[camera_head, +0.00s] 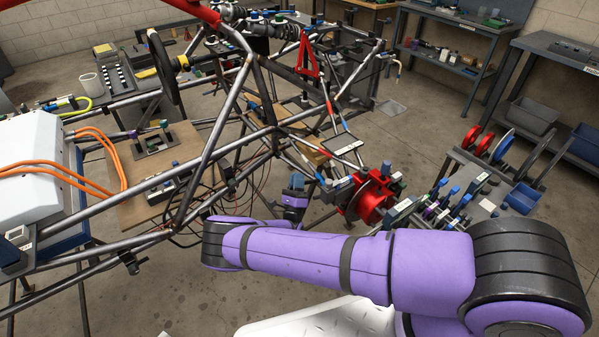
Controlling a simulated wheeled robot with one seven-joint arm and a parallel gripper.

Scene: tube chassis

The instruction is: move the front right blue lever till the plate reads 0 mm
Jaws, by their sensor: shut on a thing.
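My purple arm reaches across the front, and its far end bends away toward the chassis's front right corner. My gripper (318,180) is small here, beside the red wheel hub (370,196), and is shut. It appears shut on the front right blue lever (336,172), of which only a small blue part shows between the gripper and the hub. The fingertips and their contact are too small to make out. A pale plate (347,147) sits on the frame just above. I cannot read any figure on it, nor tell whether it is the mm plate.
The tube chassis (190,185) fills the left and middle, with bars close around my gripper. A cart (490,205) with tools, red reels and a blue bin stands to the right. Grey benches line the back right. Floor shows between the chassis and the benches.

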